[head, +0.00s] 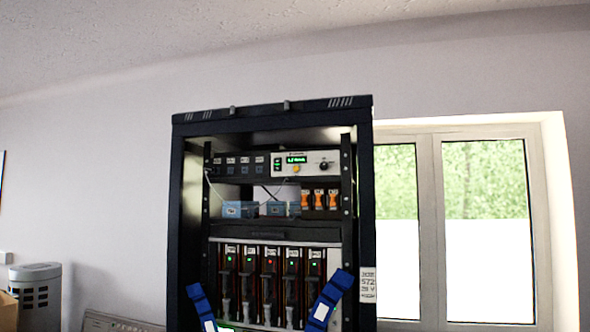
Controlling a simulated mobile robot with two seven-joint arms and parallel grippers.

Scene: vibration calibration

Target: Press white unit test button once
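The white unit (306,163) sits in the upper right of the black rack, with a lit green display (296,160) and a dark knob (324,165). A small yellow-orange button (296,169) is on its front below the display. My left gripper (197,293) shows as a blue part at the bottom, in front of the rack's left side. My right gripper (341,281) shows as a blue part at the bottom right of the rack. Both are well below the white unit and apart from it. Their finger openings cannot be made out.
The rack (368,210) frames the shelves. Blue boxes (240,209) and orange items (320,199) sit below the white unit. Several dark modules (270,272) with green lights fill the lower bay. A window (487,230) is at right, a grey bin (36,290) at left.

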